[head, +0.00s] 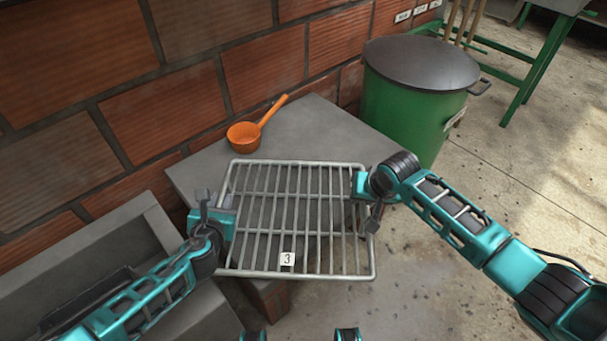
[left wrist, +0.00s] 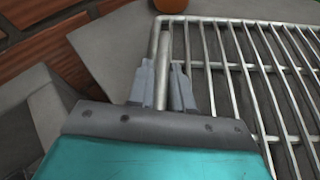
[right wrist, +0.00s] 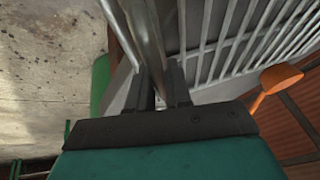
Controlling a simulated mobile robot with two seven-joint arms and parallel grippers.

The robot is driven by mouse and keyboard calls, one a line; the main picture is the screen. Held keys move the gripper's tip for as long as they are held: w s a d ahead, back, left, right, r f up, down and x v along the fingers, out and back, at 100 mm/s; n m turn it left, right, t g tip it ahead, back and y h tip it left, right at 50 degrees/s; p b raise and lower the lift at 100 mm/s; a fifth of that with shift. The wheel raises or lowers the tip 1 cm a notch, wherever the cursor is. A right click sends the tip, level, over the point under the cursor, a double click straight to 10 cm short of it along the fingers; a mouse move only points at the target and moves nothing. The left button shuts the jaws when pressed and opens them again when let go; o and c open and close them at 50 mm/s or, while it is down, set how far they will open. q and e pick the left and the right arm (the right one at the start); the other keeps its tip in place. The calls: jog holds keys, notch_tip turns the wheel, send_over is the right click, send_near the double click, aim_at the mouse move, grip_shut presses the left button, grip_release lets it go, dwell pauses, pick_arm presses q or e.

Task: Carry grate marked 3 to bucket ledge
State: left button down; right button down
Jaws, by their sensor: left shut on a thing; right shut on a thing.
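The metal grate (head: 293,266) carries a small white tag with a black 3 (head: 287,259) near its front edge. It is held roughly flat between my two grippers, and its far part overlaps the grey ledge (head: 317,120) in the head view. My left gripper (head: 226,200) is shut on the grate's left side bar; the fingers around the bar show in the left wrist view (left wrist: 163,88). My right gripper (head: 361,185) is shut on the right side bar, as the right wrist view (right wrist: 160,85) shows. I cannot tell whether the grate touches the ledge.
An orange ladle (head: 243,135) lies on the ledge near the brick wall (head: 180,107), just beyond the grate. A green bucket (head: 405,115) with a dark lid stands right of the ledge. A grey trough (head: 90,250) is at left. Open concrete floor (head: 540,185) lies at right.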

pick_arm(q)
jog(key=shift+w+f, duration=0.1)
jog(key=shift+f, duration=0.05)
pick_arm(e)
jog(key=shift+w+f, duration=0.1)
jog(key=shift+w, duration=0.05)
pick_arm(q)
jog(key=c, duration=1.4)
grip_release()
jog(key=shift+a+f, duration=0.1)
jog(key=shift+f, duration=0.05)
jog(key=shift+c, duration=0.2)
pick_arm(e)
jog(key=c, duration=1.4)
grip_release()
jog(key=shift+d+f, duration=0.1)
jog(key=shift+f, duration=0.05)
jog(key=shift+c, duration=0.2)
pick_arm(q)
jog(key=o, duration=0.4)
pick_arm(e)
jog(key=o, duration=0.4)
pick_arm(q)
jog(key=v, duration=1.2)
pick_arm(e)
jog(key=shift+s, duration=0.2)
jog(key=v, duration=1.2)
